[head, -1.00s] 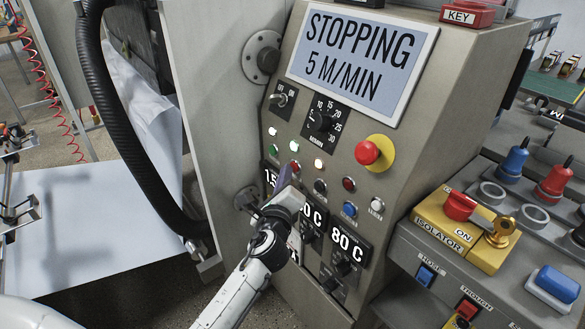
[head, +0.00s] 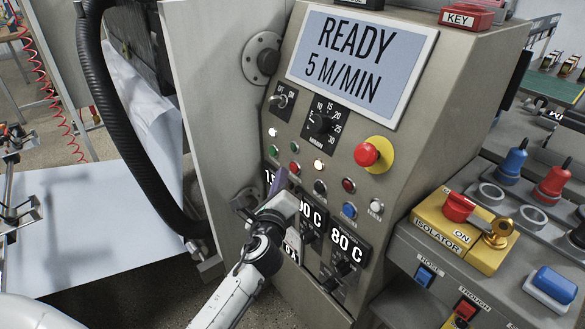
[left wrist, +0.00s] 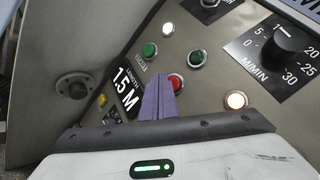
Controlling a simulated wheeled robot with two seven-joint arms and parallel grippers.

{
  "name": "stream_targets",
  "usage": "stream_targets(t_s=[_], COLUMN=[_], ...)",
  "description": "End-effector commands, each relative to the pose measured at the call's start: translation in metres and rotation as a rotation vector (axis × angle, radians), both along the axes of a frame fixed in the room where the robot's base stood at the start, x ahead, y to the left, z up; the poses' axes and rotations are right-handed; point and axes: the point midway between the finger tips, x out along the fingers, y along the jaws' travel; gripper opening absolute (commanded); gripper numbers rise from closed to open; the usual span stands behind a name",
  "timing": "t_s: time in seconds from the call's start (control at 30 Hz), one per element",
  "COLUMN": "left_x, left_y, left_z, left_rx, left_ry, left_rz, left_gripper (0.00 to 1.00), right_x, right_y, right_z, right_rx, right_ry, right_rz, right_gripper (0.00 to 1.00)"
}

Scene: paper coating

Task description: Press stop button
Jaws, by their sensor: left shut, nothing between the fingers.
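The control panel's small red button (head: 295,167) sits below a row of small buttons and lamps. In the left wrist view the red button (left wrist: 177,84) is partly covered by my purple fingertips. My left gripper (head: 281,177) is shut and empty, its fingers pointing up at the panel just below and left of that button. Its fingers (left wrist: 158,98) also show in the left wrist view. I cannot tell whether they touch the panel. The screen (head: 359,60) reads READY, 5 M/MIN. A large red mushroom button (head: 367,153) sits on a yellow plate to the right. My right gripper is not in view.
A green button (head: 273,151) and a lit lamp (head: 318,165) are close to the red button. Temperature displays (head: 347,243) lie below. A yellow isolator box (head: 465,235) stands at the right. A black hose (head: 115,130) and white paper (head: 100,220) are at the left.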

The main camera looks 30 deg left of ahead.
Motion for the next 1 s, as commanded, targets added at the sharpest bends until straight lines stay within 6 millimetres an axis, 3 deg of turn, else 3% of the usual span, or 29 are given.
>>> stream_targets(t_s=[0.17, 0.6, 1.0], left_x=[-0.003, -0.042, -0.046], left_y=[0.002, 0.017, 0.019], left_z=[0.0, 0.0, 0.0], left_rx=[0.001, 0.0, 0.0], left_ry=[0.001, 0.001, 0.0], left_rz=[0.001, 0.001, 0.0], left_gripper=[0.0, 0.0, 0.0], right_x=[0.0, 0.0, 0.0], right_y=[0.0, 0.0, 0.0], right_z=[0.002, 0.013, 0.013], right_rx=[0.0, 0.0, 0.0], right_ry=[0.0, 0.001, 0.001], right_rz=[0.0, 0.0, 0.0], right_gripper=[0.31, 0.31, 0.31])
